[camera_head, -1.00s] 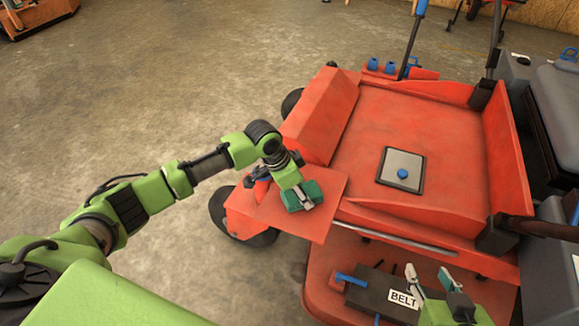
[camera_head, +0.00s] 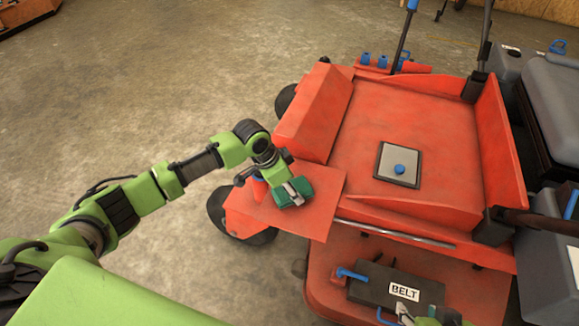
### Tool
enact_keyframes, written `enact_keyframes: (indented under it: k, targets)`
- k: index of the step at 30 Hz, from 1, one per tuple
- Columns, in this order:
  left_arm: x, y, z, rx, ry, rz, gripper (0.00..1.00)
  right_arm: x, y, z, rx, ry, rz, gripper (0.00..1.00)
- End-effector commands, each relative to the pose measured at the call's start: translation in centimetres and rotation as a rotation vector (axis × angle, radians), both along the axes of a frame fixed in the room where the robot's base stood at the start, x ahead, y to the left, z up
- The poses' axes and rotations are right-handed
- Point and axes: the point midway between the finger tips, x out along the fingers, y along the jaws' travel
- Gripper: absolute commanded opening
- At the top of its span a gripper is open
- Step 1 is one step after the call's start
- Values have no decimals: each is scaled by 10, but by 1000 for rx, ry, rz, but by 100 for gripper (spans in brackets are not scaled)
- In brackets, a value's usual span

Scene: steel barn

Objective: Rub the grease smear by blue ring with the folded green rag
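My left gripper (camera_head: 291,191) comes in from the left and is shut on the folded green rag (camera_head: 300,187). The rag is low over the red side plate (camera_head: 319,222) of the red machine, seemingly touching it. I cannot make out a grease smear; the rag and gripper cover part of the plate. My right gripper (camera_head: 424,314) shows only at the bottom edge, fingers apart and apparently empty, beside the black BELT box.
The black BELT box (camera_head: 375,287) with blue handles lies on the lower red deck. A grey pad with a blue knob (camera_head: 399,169) sits on the machine's red bed. Dark grey bins (camera_head: 550,270) stand at the right. Bare concrete floor lies to the left.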

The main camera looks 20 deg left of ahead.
Motion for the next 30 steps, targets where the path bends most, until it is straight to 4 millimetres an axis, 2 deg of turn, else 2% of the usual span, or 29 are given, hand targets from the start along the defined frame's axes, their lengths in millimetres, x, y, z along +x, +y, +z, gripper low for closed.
enact_keyframes:
  k: [3, 6, 22, 30]
  targets:
    - [0, -1, 3, -1, 1, 1, 29, -10, -3, 2, -10, 42, -4, 40]
    - [0, -1, 19, -1, -2, -1, 29, -18, -6, 1, -17, 77, -7, 40]
    - [-1, -2, 33, -1, 0, 4, 29, -64, -19, 2, -54, 264, -22, 40]
    - [-1, -2, 38, -2, -1, 5, 29, -55, -17, -24, -54, 273, -20, 40]
